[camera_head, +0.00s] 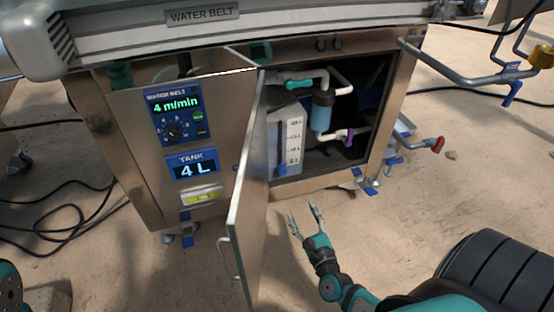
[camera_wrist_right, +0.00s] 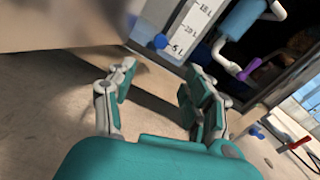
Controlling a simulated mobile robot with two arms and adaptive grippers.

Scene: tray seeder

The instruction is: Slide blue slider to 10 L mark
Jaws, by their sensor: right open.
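The blue slider (camera_head: 283,169) sits low on the white tank scale (camera_head: 294,142) inside the open cabinet. In the right wrist view the blue slider (camera_wrist_right: 160,41) shows as a round blue knob near the lowest mark, which reads 5 L, on the scale (camera_wrist_right: 184,33). Higher marks run up the scale above it. The tank display (camera_head: 193,169) reads 4 L. My right gripper (camera_head: 304,211) is open and empty, below and in front of the cabinet opening. In the wrist view its fingers (camera_wrist_right: 157,78) are spread, apart from the knob. My left gripper is out of view.
The cabinet door (camera_head: 249,190) stands open, left of my right gripper. A blue filter (camera_head: 322,112) with white pipes and a purple valve handle (camera_head: 350,137) are right of the scale. A pipe with a red end (camera_head: 438,145) juts out at right. Floor before the opening is clear.

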